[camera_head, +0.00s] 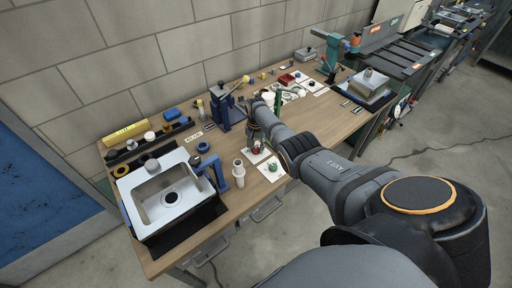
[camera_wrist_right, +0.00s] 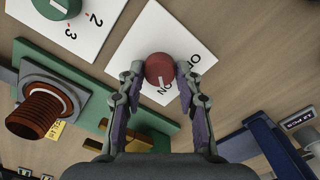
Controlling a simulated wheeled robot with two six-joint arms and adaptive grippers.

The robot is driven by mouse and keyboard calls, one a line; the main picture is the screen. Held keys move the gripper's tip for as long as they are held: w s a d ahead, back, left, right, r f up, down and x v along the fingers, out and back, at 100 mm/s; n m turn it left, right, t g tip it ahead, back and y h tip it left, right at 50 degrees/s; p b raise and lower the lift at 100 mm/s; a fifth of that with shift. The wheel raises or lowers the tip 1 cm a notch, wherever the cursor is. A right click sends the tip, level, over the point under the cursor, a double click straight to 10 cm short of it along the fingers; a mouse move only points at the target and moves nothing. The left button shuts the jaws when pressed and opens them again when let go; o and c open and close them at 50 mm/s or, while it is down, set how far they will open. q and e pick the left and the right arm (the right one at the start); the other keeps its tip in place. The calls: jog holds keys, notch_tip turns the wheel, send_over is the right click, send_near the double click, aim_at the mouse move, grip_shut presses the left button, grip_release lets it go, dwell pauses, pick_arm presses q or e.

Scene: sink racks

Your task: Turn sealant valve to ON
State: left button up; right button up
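The sealant valve is a red round knob (camera_wrist_right: 159,69) on a white card (camera_wrist_right: 150,38) with black lettering in the right wrist view. "ON" reads upside down just below the knob; other letters at the right are partly hidden by a finger. A short pale mark shows on the knob's lower part. My right gripper (camera_wrist_right: 161,72) has one fingertip on each side of the knob, seemingly touching it. In the head view the red knob (camera_head: 256,150) shows small below my right gripper (camera_head: 257,142). My left gripper is not in view.
A green knob (camera_wrist_right: 58,6) on a numbered card lies close by. A green block with a rust-coloured threaded part (camera_wrist_right: 40,112) and a blue stand (camera_wrist_right: 262,143) flank the fingers. The metal sink (camera_head: 160,195) and a white cylinder (camera_head: 239,172) stand left on the bench.

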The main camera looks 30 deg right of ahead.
aim_at(256, 149)
jog(key=o, duration=0.3)
jog(key=shift+o, duration=0.2)
notch_tip(256, 149, up, 12)
dwell(0.3)
dwell(0.4)
